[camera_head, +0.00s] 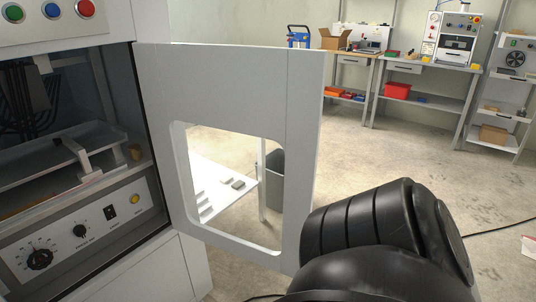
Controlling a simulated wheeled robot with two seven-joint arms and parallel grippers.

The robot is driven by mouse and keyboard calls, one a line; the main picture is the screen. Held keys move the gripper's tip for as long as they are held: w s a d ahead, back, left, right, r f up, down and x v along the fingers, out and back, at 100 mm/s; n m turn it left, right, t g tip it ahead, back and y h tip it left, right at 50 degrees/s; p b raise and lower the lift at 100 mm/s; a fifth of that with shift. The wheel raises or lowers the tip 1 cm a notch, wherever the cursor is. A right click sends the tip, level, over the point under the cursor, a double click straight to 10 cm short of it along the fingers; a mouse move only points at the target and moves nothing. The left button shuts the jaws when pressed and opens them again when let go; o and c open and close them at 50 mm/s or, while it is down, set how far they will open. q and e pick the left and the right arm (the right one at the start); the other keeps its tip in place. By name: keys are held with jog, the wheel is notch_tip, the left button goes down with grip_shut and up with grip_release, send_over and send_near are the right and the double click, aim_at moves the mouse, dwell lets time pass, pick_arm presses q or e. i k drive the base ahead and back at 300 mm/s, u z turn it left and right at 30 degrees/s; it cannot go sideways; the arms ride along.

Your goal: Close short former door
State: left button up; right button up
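The former's short door (296,115) is a light grey panel with a rounded window opening. It stands wide open, hinged at its left edge beside the machine's opening. The former (65,27) is on the left, with its dark interior showing. My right arm's black links fill the lower right, in front of the door's lower right corner in the view. I cannot tell whether the arm touches the door. Neither gripper shows in this view.
Through the door window I see a white table (215,170) and a grey bin (272,182). Workbenches with equipment (405,68) stand along the back. The concrete floor (400,150) between is clear.

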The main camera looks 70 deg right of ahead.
aim_at(276, 94)
jog(key=k, duration=0.3)
jog(key=u, duration=2.75)
jog(key=k, duration=2.5)
jog(key=z, duration=0.35)
jog(key=k, duration=0.75)
jog(key=z, duration=1.6)
